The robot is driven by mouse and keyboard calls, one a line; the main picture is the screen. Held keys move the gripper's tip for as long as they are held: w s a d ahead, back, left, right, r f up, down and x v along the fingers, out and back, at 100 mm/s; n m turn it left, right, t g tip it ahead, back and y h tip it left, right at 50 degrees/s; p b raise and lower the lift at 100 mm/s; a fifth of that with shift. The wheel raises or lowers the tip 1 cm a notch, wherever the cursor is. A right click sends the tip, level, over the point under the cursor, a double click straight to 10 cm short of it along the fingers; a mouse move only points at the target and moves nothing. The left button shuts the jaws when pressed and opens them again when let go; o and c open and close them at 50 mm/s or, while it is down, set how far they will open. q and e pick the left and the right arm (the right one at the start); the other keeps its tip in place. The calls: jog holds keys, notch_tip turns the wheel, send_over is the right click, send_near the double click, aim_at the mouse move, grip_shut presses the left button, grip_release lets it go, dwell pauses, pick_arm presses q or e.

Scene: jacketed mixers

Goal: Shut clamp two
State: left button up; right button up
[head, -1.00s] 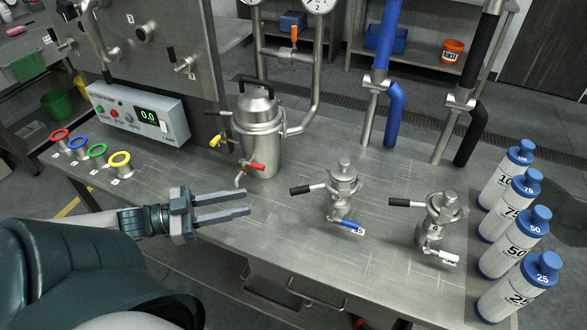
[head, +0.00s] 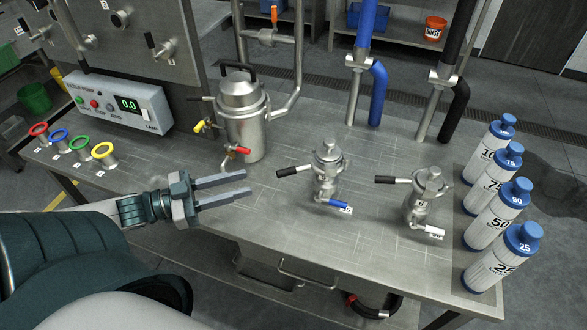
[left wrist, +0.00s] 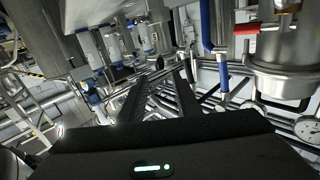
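In the head view my left gripper (head: 248,183) reaches in from the left over the steel table, its two fingers apart with nothing between them. The fingers also show in the left wrist view (left wrist: 158,80). Two small steel vessels with black levers stand to its right, the nearer one (head: 327,170) with a blue handle and the farther one (head: 424,200) with a white handle. A lever fitting (head: 162,46) sits on the upright panel at top left. I cannot tell which of these is clamp two. My right gripper is not in view.
A lidded steel pot (head: 243,120) with red and yellow handles stands behind the gripper. A control box (head: 120,100) and several coloured rings stand at left. Several bottles (head: 503,258) line the right edge. Blue (head: 378,95) and black pipes rise behind. The table front is clear.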

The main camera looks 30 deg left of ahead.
pick_arm(q)
send_near(293, 170)
jog(key=w, duration=0.1)
jog(key=shift+f+p+x, duration=0.15)
jog(key=shift+p+x, duration=0.45)
jog(key=shift+x, duration=1.8)
jog(key=shift+f+p+x, duration=0.15)
jog(key=shift+p+x, duration=0.4)
jog(key=shift+x, duration=1.8)
jog(key=shift+d, duration=0.1)
grip_shut()
